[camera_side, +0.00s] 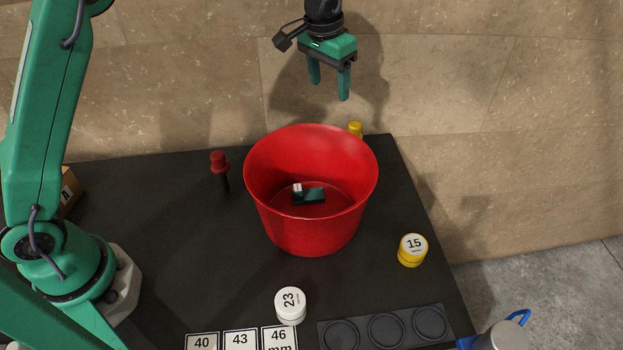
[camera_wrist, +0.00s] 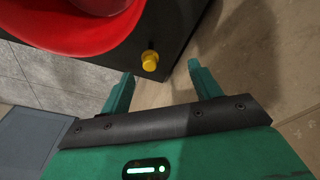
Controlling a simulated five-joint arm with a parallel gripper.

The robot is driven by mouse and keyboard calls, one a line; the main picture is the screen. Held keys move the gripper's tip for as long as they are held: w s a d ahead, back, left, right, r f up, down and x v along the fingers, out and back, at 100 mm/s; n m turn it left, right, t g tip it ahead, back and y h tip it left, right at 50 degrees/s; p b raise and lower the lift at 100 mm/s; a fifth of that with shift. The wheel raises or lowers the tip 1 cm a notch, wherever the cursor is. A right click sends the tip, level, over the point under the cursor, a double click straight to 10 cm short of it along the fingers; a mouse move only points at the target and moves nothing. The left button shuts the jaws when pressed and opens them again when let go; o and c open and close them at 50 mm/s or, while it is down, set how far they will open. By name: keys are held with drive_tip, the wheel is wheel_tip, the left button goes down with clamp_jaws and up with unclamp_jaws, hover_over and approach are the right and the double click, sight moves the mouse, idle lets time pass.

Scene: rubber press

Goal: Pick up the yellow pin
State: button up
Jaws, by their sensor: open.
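The yellow pin (camera_side: 355,129) stands near the far edge of the black table, mostly hidden behind the red bucket in the side view. In the wrist view the yellow pin (camera_wrist: 150,61) shows whole, close to the table's edge and beside the red bucket. My gripper (camera_side: 329,91) is open and empty, high above the table's far edge, above and slightly left of the pin in the side view. In the wrist view my gripper (camera_wrist: 158,76) has its two green fingers spread, with the pin showing beyond and between them.
The large red bucket (camera_side: 310,225) stands close to the pin, with small dark and white items inside. A red-topped pin (camera_side: 220,168) is left of it. A yellow disc marked 15 (camera_side: 412,250) and a white disc marked 23 (camera_side: 290,305) lie nearer. A wall (camera_side: 470,80) rises behind.

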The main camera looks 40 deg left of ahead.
sight(354, 124)
drive_tip(key=shift+g, duration=0.4)
drive_tip(key=w+d+f, duration=0.1)
drive_tip(key=f, duration=0.1)
drive_tip(key=w+d+f, duration=0.1)
drive_tip(key=d+f, duration=0.1)
drive_tip(key=w+d+f, duration=0.1)
drive_tip(key=w+f, duration=0.1)
drive_tip(key=f, duration=0.1)
drive_tip(key=shift+d+f, duration=0.1)
drive_tip(key=shift+d, duration=0.1)
drive_tip(key=shift+f, duration=0.15)
drive_tip(key=shift+w+f, duration=0.1)
drive_tip(key=shift+f, duration=1.1)
drive_tip(key=shift+f, duration=0.1)
drive_tip(key=shift+w+a+f, duration=0.1)
drive_tip(key=shift+w+f, duration=0.05)
drive_tip(key=shift+f, duration=1.1)
drive_tip(key=shift+w+f, duration=0.1)
drive_tip(key=shift+f, duration=1.1)
drive_tip(key=shift+c, duration=0.4)
drive_tip(key=c, duration=1.1)
